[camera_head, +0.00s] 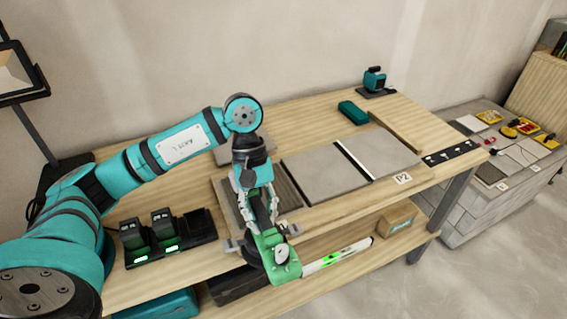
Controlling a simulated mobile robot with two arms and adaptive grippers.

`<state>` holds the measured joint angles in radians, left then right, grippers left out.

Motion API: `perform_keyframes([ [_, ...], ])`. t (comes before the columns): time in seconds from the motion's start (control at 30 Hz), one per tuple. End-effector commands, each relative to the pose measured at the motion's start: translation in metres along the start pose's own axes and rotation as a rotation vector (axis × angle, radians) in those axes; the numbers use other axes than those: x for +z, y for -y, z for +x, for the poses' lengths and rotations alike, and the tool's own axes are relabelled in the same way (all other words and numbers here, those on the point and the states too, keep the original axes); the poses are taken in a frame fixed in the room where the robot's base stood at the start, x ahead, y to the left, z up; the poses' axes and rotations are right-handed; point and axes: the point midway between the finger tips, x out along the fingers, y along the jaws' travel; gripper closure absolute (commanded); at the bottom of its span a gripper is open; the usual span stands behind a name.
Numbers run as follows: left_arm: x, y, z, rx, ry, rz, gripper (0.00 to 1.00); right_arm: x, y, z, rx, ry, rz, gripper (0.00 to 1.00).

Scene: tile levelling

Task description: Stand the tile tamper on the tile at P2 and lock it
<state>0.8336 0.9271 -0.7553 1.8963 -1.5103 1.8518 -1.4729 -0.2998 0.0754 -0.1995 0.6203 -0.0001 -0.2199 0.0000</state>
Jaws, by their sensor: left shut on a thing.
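My left gripper (259,212) hangs over the front left part of the wooden bench and is shut on a green tool, which looks like the tile tamper (271,250). The tool is held near the bench's front edge, left of the tiles, and the gripper hides part of it. The label P2 (402,179) is on the bench's front edge. The grey tile at P2 (383,153) lies flat behind that label, to the right of the held tool and apart from it. My right gripper is out of view.
Another grey tile (322,172) lies left of the P2 tile. A teal case (353,112) and a teal device (374,80) are at the back. Chargers (163,232) stand at the left. A level (337,255) and a box (397,218) are on the lower shelf.

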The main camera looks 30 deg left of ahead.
Motion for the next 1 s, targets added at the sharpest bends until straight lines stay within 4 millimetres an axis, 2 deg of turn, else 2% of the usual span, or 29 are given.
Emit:
perform_keyframes([
  [0.2,0.028,-0.006,0.014,-0.170,-0.003,0.421,1.00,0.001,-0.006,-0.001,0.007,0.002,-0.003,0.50],
  [0.47,0.047,-0.009,0.025,-0.309,-0.007,0.752,1.00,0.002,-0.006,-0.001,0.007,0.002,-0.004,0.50],
  [1.0,0.054,-0.015,0.025,-0.322,-0.011,0.792,1.00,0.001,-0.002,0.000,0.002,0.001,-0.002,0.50],
])
